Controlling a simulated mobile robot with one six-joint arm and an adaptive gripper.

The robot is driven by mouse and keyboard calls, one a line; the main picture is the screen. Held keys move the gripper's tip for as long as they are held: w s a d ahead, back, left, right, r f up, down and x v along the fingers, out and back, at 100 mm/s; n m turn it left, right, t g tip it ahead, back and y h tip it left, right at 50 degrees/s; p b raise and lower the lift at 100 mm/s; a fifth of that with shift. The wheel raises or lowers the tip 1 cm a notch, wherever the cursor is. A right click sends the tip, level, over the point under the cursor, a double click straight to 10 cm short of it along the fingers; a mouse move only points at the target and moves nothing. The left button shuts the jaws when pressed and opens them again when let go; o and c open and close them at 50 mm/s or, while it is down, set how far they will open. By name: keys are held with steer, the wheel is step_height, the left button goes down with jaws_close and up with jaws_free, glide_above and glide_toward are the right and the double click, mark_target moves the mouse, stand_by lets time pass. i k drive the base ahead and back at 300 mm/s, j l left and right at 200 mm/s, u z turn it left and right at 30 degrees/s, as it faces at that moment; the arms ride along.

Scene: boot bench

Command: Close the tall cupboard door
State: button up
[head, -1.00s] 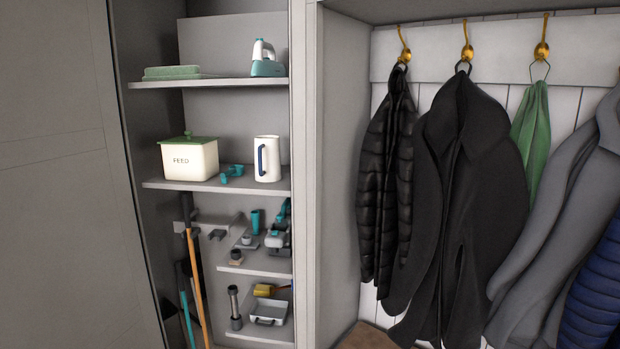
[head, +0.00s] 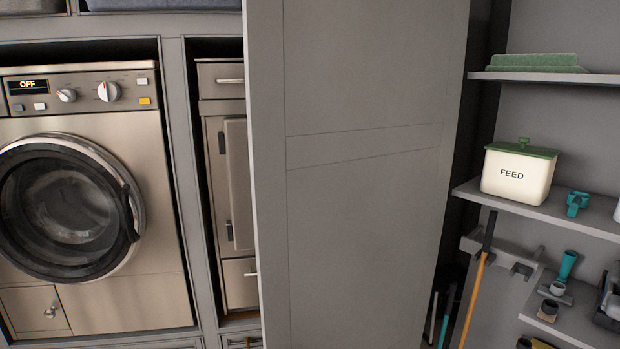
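The tall cupboard door (head: 365,190) is grey and panelled and stands open in the head view, swung out to the left of the cupboard. Its free edge faces me at the left and its hinge side is at the right, by the shelves. The open cupboard (head: 560,110) shows shelves on its back wall. No handle shows on the part of the door in view. My gripper is not in view.
A washing machine (head: 80,190) stands at the left, and a narrow drawer unit (head: 225,180) is partly hidden behind the door. A feed tin (head: 518,172), green folded cloth (head: 535,61) and orange-handled tool (head: 473,298) are in the cupboard.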

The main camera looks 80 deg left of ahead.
mark_target(353, 106)
steer(key=k+j+u, duration=0.15)
steer(key=j, duration=0.6)
steer(key=k+j+u, duration=0.15)
steer(key=j, duration=0.6)
steer(key=k+j+u, duration=0.1)
steer(key=k+j, duration=0.15)
steer(key=j, duration=0.55)
steer(key=k+j+u, duration=0.15)
steer(key=j, duration=0.6)
steer(key=j+u, duration=0.15)
steer(key=j, duration=0.65)
steer(key=k+u, duration=0.1)
steer(key=u, duration=0.55)
